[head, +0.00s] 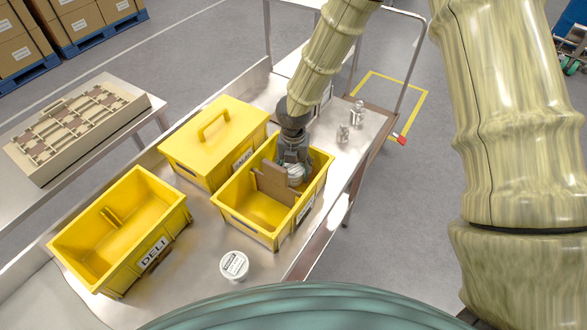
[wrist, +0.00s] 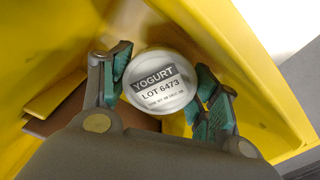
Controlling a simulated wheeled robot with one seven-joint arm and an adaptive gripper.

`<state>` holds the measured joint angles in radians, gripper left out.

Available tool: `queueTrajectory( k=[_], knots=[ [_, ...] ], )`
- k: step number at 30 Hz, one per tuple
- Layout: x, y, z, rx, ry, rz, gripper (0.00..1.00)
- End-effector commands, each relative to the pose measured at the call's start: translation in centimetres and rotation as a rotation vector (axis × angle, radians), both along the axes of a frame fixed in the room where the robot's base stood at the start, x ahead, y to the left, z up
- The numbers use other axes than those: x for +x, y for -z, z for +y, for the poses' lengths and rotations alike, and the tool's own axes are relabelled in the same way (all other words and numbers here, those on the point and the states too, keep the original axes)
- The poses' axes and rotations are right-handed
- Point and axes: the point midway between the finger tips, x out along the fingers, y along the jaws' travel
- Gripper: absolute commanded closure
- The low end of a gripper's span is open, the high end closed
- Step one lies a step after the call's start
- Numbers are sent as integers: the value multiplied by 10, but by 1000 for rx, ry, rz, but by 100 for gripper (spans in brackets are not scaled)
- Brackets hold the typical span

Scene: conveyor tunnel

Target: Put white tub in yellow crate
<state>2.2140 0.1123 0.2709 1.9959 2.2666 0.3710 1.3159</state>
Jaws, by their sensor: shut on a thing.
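My gripper (head: 294,160) reaches down into the far compartment of an open yellow crate (head: 248,226) with a brown divider. It is shut on a white tub (head: 295,174). In the wrist view, the tub's lid (wrist: 160,82) reads "YOGURT LOT 6473" and sits between the teal finger pads. The tub is below the crate's rim, close to the yellow walls; whether it touches the floor I cannot tell. A second white tub (head: 234,265) with a printed lid stands on the metal table in front of the crates.
Another open yellow crate (head: 117,222) labelled "DELI" stands at the left, empty. A lidded yellow crate (head: 212,142) with a handle stands behind. Two small metallic items (head: 344,133) (head: 357,113) stand on the table at right. A beige tray (head: 78,132) lies on a side table.

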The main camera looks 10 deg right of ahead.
Motion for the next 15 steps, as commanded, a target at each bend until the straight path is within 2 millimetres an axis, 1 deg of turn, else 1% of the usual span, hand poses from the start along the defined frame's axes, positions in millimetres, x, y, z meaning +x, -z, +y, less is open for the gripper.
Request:
queueTrajectory(
  k=[4, 5, 7, 8, 15],
  knots=[
    [0, 4, 0, 0, 0, 0, 82],
    [0, 3, 0, 0, 0, 0, 34],
    [0, 2, 0, 0, 0, 0, 21],
    [0, 2, 0, 0, 0, 0, 17],
    [0, 2, 0, 0, 0, 0, 17]
  ],
)
